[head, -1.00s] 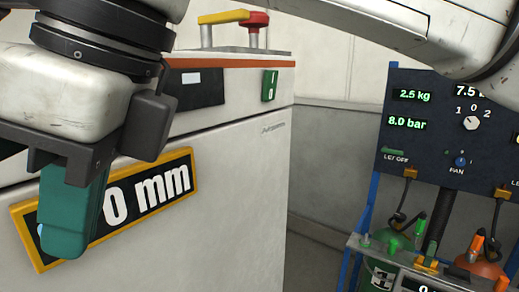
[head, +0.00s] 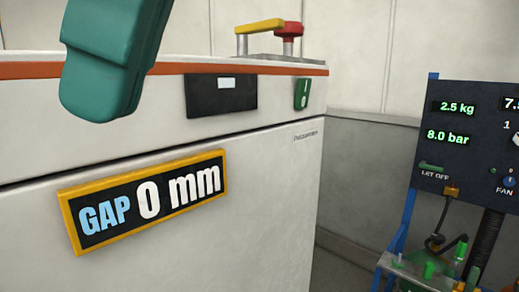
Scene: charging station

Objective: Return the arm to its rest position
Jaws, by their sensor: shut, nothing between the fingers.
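The rest of my arm is out of the picture.
The cabinet carries a dark panel (head: 220,95), a green switch (head: 302,95), and a yellow handle (head: 258,27) with a red knob (head: 289,29) on top. A blue-framed panel (head: 455,130) reading 2.5 kg and 8.0 bar stands at right. Grey wall lies between.

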